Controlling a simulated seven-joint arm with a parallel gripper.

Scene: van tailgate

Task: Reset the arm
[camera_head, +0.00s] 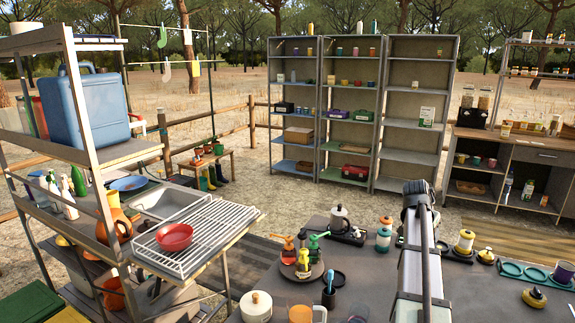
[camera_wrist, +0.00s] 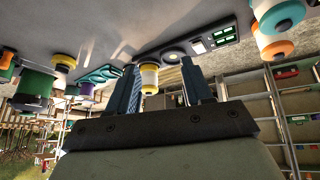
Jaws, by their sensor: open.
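My gripper (camera_wrist: 162,78) shows in the wrist view with its two dark fingers spread apart and nothing clearly held between them.
A rack with a red bowl (camera_head: 174,237) stands left. Tall shelves (camera_head: 322,110) stand behind.

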